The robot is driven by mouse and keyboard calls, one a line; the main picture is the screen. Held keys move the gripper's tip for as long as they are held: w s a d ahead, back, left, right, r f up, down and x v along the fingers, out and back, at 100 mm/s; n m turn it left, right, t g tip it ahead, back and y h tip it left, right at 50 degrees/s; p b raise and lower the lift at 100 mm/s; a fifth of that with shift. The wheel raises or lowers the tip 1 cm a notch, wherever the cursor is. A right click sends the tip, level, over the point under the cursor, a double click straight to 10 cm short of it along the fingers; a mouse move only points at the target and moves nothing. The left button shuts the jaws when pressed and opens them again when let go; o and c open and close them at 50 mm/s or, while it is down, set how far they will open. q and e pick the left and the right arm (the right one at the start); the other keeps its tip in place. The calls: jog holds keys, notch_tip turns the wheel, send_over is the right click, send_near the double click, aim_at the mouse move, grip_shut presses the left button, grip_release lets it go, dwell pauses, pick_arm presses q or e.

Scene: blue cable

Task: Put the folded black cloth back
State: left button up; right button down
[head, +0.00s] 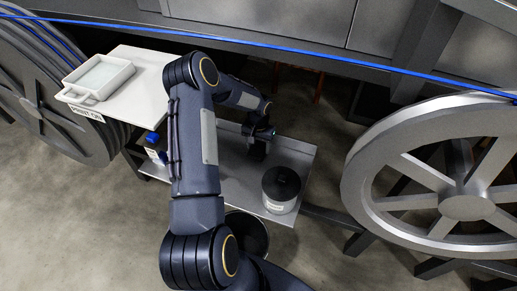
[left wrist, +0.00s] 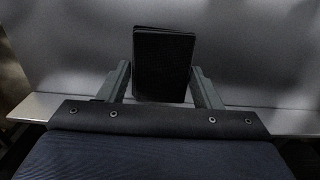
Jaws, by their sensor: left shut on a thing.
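The folded black cloth (left wrist: 163,65) is upright between the two fingers of my left gripper (left wrist: 165,85) in the left wrist view. The fingers are shut on it. In the head view my left gripper (head: 259,138) is over the grey shelf (head: 232,185), with the dark cloth (head: 257,151) just below it. I cannot tell whether the cloth touches the shelf. My right gripper is not in view.
A can with a black lid (head: 281,190) stands on the shelf's front right. A white tray (head: 98,78) sits on the raised white top (head: 140,80). A blue-capped bottle (head: 155,155) is below. A large grey wheel (head: 360,180) is at right. The blue cable (head: 300,52) crosses above.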

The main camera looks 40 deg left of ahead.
aim_at(258, 147)
pick_arm(q)
notch_tip(258, 147, down, 2)
jog(key=shift+f, duration=0.25)
jog(key=o, duration=0.9)
notch_tip(258, 147, up, 12)
jog(key=shift+r, duration=0.1)
dwell(0.4)
